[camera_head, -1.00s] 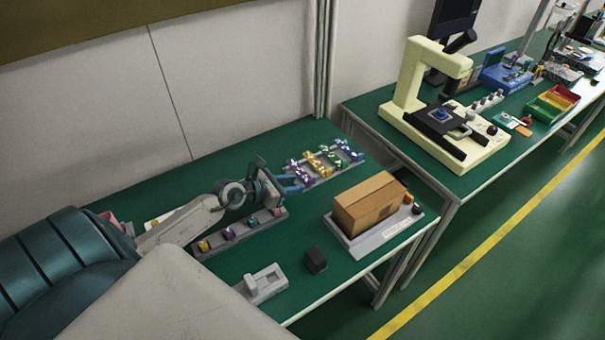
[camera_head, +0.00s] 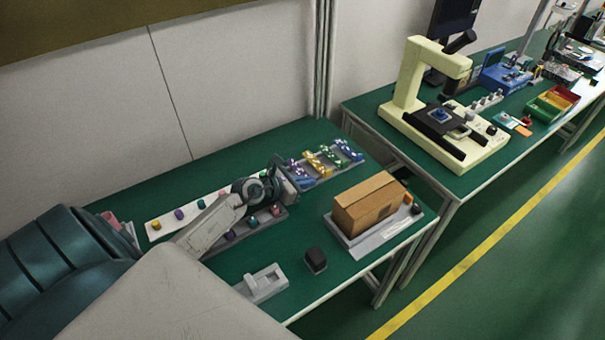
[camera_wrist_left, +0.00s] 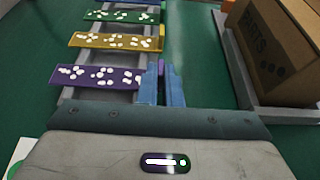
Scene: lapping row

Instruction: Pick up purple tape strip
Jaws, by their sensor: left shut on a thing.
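The purple tape strip (camera_wrist_left: 97,77), dotted with white pieces, lies across the near end of the grey rack (camera_wrist_left: 118,97) in the left wrist view. In the head view it shows partly (camera_head: 292,164) behind my left gripper (camera_head: 305,181). My left gripper's blue fingers (camera_wrist_left: 161,84) are shut on the strip's right end in the wrist view. The strip still appears level with the rack; I cannot tell whether it touches it. My right gripper is not in view.
Yellow (camera_wrist_left: 115,41), green (camera_wrist_left: 120,16) and blue (camera_head: 348,151) strips lie farther along the rack. A cardboard box (camera_head: 370,208) stands on a grey base to the right. A black block (camera_head: 316,261) and a grey fixture (camera_head: 264,283) stand nearer. Bare green table lies between rack and box.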

